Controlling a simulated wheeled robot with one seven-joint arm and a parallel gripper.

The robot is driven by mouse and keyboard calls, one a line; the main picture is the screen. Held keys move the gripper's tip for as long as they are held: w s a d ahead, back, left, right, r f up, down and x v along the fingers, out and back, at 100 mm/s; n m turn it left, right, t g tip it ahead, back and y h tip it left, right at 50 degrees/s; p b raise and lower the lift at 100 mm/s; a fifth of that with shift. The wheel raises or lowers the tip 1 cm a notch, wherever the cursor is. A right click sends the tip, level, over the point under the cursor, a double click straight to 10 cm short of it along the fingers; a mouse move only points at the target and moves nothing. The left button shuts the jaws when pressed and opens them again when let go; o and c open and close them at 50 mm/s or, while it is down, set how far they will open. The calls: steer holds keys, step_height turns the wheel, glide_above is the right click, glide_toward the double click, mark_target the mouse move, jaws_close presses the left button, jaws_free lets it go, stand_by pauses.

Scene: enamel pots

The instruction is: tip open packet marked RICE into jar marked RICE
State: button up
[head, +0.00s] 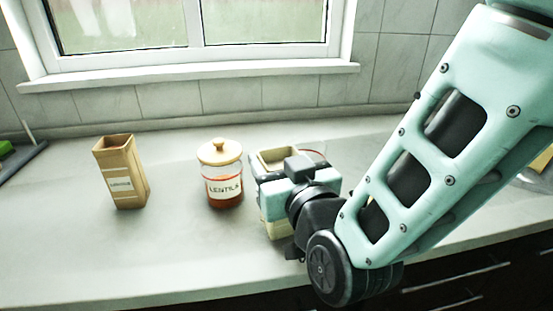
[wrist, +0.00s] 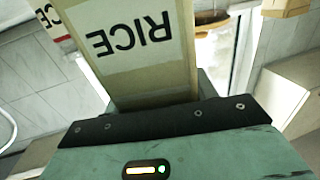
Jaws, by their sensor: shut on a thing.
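My gripper (head: 280,189) is shut on a cream packet (head: 274,229) with an open top, which stands about upright at the middle of the counter. In the wrist view the packet (wrist: 135,68) shows the word RICE, upside down in the picture. I cannot tell whether its base touches the counter. A jar (wrist: 50,20) at the left edge of the wrist view shows part of a label ending in ICE and a red band. In the head view only a red curved edge (head: 314,151) shows behind my gripper; the rest there is hidden.
A jar labelled LENTILS (head: 222,178) with a wooden lid stands left of my gripper. A tan open packet (head: 122,172) with a small label stands farther left. The counter (head: 160,255) is clear in front of them. A tiled wall and window are behind.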

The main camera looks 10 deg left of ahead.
stand_by(0.4)
steer(key=shift+w+d+r+m+g+h+p, duration=0.15)
steer(key=shift+w+m+g+p, duration=0.2)
steer(key=shift+p, duration=0.25)
steer(key=shift+w+d+r+m+g+h+p, duration=0.15)
steer(key=shift+w+m+g+p, duration=0.15)
steer(key=shift+p, duration=0.3)
stand_by(0.9)
steer(key=shift+w+d+r+m+g+p, duration=0.2)
steer(key=shift+w+r+m+g+p, duration=0.5)
steer(key=shift+p, duration=0.95)
stand_by(0.8)
steer(key=shift+w+d+f+m+g+h+p, duration=0.1)
steer(key=shift+w+m+g+h+p, duration=0.05)
steer(key=shift+w+m+g+p, duration=0.2)
steer(key=shift+w+d+f+m+g+h+p, duration=0.1)
steer(key=shift+w+g+h+p, duration=0.1)
steer(key=shift+w+p, duration=0.2)
stand_by(0.5)
